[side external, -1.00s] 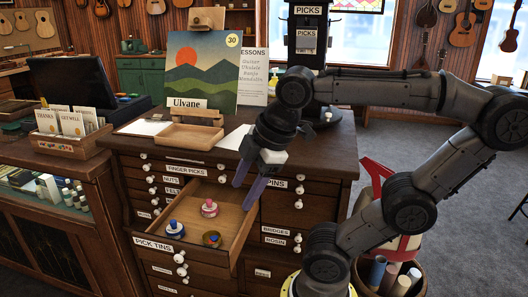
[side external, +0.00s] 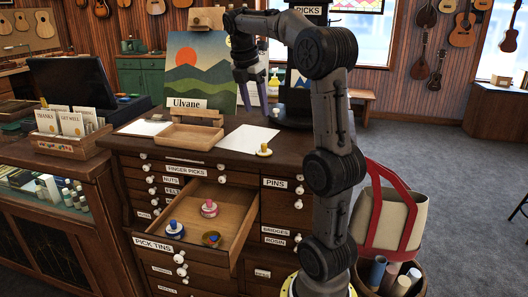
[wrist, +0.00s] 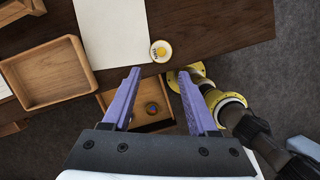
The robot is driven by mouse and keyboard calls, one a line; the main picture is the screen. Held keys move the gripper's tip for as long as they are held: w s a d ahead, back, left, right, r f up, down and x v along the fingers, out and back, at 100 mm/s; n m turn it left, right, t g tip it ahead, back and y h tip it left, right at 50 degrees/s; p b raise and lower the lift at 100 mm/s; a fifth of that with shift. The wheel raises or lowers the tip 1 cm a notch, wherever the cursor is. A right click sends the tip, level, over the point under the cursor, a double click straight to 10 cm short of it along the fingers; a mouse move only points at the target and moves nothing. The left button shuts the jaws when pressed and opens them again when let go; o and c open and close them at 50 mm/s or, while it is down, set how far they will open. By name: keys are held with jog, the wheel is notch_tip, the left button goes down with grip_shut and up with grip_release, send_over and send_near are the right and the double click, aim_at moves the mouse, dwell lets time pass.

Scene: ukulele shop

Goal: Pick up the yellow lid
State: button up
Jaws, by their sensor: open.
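The yellow lid (side external: 264,151), a small pale disc with a yellow knob, lies on the cabinet's wooden top near its front edge. In the wrist view the lid (wrist: 160,51) shows beside the corner of a white sheet, just beyond and between my fingertips in the picture. My gripper (side external: 251,96) is open and empty, its purple fingers pointing down, well above the cabinet top. It also shows in the wrist view (wrist: 158,74). An open tin (side external: 211,239) with coloured contents sits in the pulled-out drawer (side external: 237,226).
A pink-lidded tin (side external: 209,209) and a blue-knobbed tin (side external: 175,230) share the drawer. A wooden tray (side external: 190,137), white sheets (side external: 248,138) and a painted landscape poster (side external: 199,68) stand or lie on the cabinet. The top around the lid is mostly clear.

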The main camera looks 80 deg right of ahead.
aim_at(263, 145)
jog(key=x, duration=1.3)
jog(key=shift+s+a, duration=0.1)
jog(key=shift+a, duration=0.25)
jog(key=shift+c, duration=0.2)
grip_shut()
